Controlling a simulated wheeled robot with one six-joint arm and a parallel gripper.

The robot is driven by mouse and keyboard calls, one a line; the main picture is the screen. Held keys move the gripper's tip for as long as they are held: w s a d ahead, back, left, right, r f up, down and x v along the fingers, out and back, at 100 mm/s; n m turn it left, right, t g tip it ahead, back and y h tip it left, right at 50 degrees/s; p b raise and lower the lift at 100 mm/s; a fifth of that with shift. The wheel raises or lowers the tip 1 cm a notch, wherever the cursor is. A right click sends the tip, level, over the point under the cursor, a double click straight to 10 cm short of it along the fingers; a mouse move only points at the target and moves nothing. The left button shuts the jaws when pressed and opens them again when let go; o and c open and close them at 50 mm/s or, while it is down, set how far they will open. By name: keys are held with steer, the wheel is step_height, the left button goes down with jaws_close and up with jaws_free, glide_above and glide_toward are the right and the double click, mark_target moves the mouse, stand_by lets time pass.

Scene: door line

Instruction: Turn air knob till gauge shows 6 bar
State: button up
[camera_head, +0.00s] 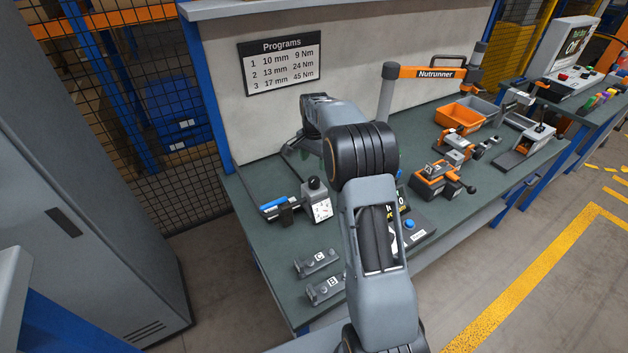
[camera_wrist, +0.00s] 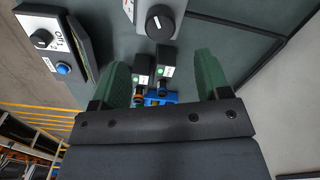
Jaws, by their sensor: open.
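My gripper (camera_wrist: 163,82) is open in the wrist view, its two green fingers wide apart with nothing between their tips. A black round knob (camera_wrist: 160,18) with a white mark sits on a pale box at the top of that view, beyond the fingertips and not touched. Two small dark boxes with green lights and a blue and orange part show behind the gap between the fingers. In the head view a grey and white device (camera_head: 320,207) stands on the bench near the arm. I cannot make out a gauge reading in either view.
A panel (camera_wrist: 58,45) with a black knob and blue button stands beside the left finger in the wrist view. The bench (camera_head: 255,185) also holds blocks marked C (camera_head: 318,262) and B (camera_head: 325,290), an orange bin (camera_head: 462,114) and orange clamps (camera_head: 440,180). A wall stands behind.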

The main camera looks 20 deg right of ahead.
mark_target(314, 179)
step_height(314, 179, down, 9)
steer(key=shift+f+p, duration=0.2)
steer(key=shift+p, duration=0.5)
steer(key=c, duration=0.9)
steer(key=shift+c, duration=0.2)
steer(key=shift+n, duration=0.3)
steer(key=n+b, duration=0.2)
steer(key=n, duration=0.2)
steer(key=shift+f+n+b, duration=0.1)
steer(key=shift+n+b, duration=0.2)
steer(key=shift+b, duration=0.1)
steer(key=n+b, duration=0.1)
steer(key=n, duration=0.5)
steer(key=shift+n, duration=0.4)
